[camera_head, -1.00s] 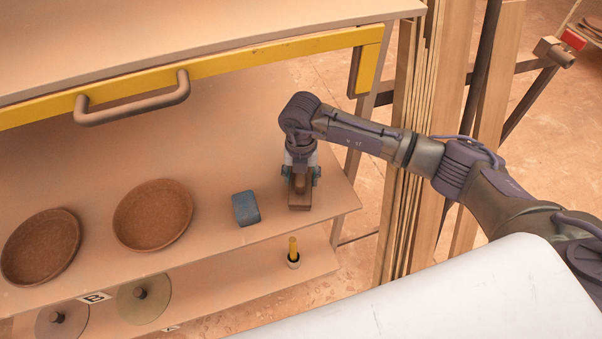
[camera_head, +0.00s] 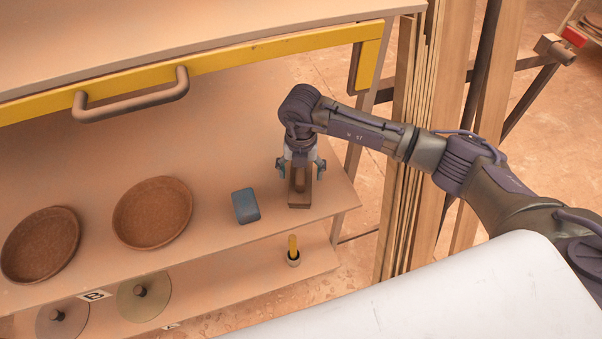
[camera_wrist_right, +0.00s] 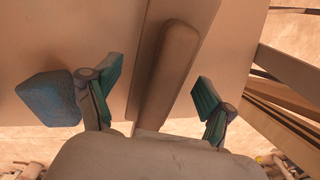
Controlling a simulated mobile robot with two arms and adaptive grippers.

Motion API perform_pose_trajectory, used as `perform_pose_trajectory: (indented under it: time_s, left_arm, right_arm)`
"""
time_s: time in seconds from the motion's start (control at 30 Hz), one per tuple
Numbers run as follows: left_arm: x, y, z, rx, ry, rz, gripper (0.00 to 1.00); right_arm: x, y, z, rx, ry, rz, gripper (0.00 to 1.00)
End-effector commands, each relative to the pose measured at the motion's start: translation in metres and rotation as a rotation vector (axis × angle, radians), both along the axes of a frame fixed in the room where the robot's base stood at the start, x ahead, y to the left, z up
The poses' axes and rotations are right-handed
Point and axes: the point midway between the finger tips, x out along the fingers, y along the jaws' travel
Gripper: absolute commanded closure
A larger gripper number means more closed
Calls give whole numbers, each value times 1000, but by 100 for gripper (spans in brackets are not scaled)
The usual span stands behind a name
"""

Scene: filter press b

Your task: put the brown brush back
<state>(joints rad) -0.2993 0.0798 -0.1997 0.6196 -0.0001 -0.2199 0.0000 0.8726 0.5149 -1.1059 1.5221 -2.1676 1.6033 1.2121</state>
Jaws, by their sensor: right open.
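The brown brush (camera_head: 300,190) stands on the upper shelf near its right end, beside the blue block. My right gripper (camera_head: 302,172) is just above it, pointing down, with its fingers spread on either side. In the right wrist view the brush (camera_wrist_right: 167,75) lies between the two open teal fingertips of the right gripper (camera_wrist_right: 158,92), with a gap to each finger. The brush's underside is hidden. My left gripper is not in view.
A blue block (camera_head: 246,206) sits left of the brush. Two brown round dishes (camera_head: 152,214) lie farther left. A lower shelf (camera_head: 220,295) holds discs and a cup with a yellow stick (camera_head: 293,252). A yellow-edged drawer front (camera_head: 230,60) with a handle is above.

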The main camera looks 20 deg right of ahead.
Motion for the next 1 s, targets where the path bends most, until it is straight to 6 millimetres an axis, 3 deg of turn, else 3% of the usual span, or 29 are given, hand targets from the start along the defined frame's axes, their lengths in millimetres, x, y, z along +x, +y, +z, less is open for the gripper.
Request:
perform_pose_trajectory:
  time_s: [0.3, 0.5, 0.7, 1.0]
  left_arm:
    - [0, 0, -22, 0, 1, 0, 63]
    - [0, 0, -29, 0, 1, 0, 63]
    - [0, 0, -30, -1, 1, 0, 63]
    - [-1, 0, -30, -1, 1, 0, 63]
  right_arm:
    - [1, 0, 65, 0, -5, 2, 18]
    - [0, 0, 97, -1, -2, 0, 18]
    - [0, 0, 109, -1, -1, 1, 18]
    - [0, 0, 109, -1, 0, 0, 18]
